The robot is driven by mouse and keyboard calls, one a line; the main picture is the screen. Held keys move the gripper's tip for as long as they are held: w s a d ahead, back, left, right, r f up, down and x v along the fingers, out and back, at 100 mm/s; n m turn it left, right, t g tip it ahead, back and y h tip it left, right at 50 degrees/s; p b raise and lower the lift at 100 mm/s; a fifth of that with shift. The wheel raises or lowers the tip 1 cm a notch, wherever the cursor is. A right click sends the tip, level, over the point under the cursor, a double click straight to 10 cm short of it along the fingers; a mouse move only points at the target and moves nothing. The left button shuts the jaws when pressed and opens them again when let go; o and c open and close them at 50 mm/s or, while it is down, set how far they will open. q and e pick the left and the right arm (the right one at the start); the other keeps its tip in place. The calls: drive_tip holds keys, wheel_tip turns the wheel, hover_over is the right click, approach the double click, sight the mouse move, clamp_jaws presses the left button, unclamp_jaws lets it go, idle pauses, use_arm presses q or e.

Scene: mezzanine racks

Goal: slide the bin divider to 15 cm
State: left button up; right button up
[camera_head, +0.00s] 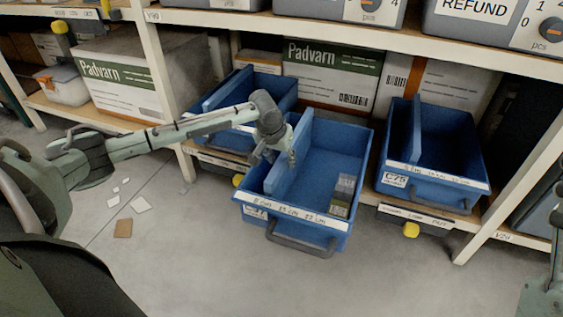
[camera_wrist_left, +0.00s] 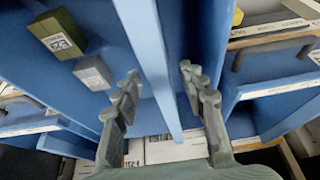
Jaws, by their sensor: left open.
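The blue bin (camera_head: 343,150) in the middle sticks out from the low shelf. Its front label strip (camera_head: 290,210) carries cm marks, small and hard to read. The blue divider (camera_head: 298,145) stands upright in the bin, left of its middle; it also shows in the left wrist view (camera_wrist_left: 150,60). I cannot tell which mark it lines up with. My left gripper (camera_head: 277,157) reaches into the bin from above. In the left wrist view its open fingers (camera_wrist_left: 161,78) are on either side of the divider, with visible gaps.
Small boxes (camera_head: 342,193) lie at the right in the bin. Another blue bin (camera_head: 440,150) with a divider stands on the shelf to the right, and one (camera_head: 270,90) to the left. Cardboard scraps (camera_head: 123,228) lie on the floor.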

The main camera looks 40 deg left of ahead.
use_arm(q)
drive_tip(key=shift+w+f, duration=0.15)
drive_tip(key=shift+f, duration=0.1)
clamp_jaws()
idle(0.3)
